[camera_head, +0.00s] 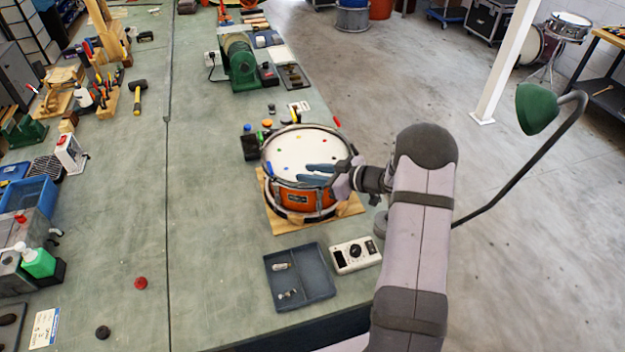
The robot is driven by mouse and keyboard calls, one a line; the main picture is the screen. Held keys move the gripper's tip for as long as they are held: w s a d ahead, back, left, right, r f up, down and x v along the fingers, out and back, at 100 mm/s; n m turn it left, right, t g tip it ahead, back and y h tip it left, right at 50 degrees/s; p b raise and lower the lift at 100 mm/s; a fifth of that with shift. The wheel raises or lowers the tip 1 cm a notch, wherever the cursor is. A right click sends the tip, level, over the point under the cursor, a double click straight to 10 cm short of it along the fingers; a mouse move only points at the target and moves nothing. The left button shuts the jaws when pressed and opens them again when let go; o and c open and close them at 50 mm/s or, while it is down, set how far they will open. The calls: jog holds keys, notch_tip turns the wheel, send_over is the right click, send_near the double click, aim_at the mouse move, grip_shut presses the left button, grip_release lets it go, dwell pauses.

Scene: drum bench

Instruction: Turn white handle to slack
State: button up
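An orange drum (296,200) with a white head and a grey hoop sits upright on a wooden board (280,226). Small coloured dots lie around its head. A red handle (337,122) stands at the far right rim and a blue one (270,168) at the left rim. I cannot make out a white handle; it may be hidden by my gripper or blend with the head. My gripper (303,172) reaches in from the right over the right half of the drum. Its two blue-grey fingers are apart, with nothing visible between them.
A blue-grey tray (328,293) with small metal parts and a white box with a black knob (352,254) lie in front of the drum. A green machine (240,62) stands behind. A green lamp (537,108) is at right.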

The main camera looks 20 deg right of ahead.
jog(key=shift+f+m+h+b, duration=0.15)
jog(key=shift+m+h+b, duration=0.25)
jog(key=shift+h, duration=0.1)
